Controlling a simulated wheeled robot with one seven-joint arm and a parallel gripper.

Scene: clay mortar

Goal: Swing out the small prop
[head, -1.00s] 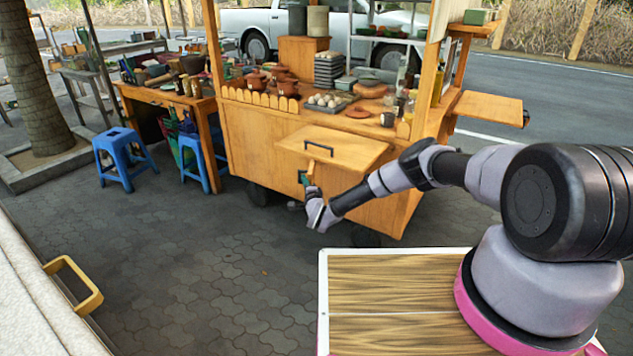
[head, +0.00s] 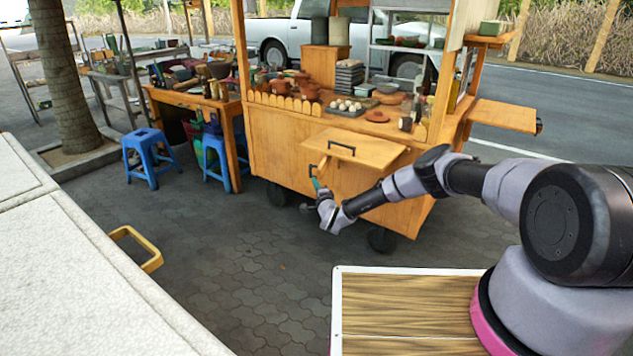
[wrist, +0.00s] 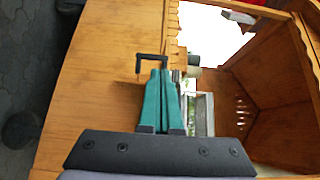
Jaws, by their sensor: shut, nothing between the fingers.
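The small prop (head: 322,167) looks like a short, narrow wooden strut under the tilted flap (head: 375,151) on the front of the wooden cart (head: 285,140). My gripper (head: 316,183) is just below it at the cart front. Whether they touch cannot be told. In the wrist view my gripper (wrist: 160,74) shows its green fingers together and empty, their tips close to a black handle (wrist: 150,56). I cannot pick out the prop clearly in the wrist view. In the head view one black handle (head: 341,147) is on the flap.
Pots (head: 300,88) and eggs (head: 348,105) crowd the cart top. Blue stools (head: 150,155) and a side table (head: 190,97) stand left. A white counter (head: 80,270) fills the lower left. Paving (head: 240,260) before the cart is clear.

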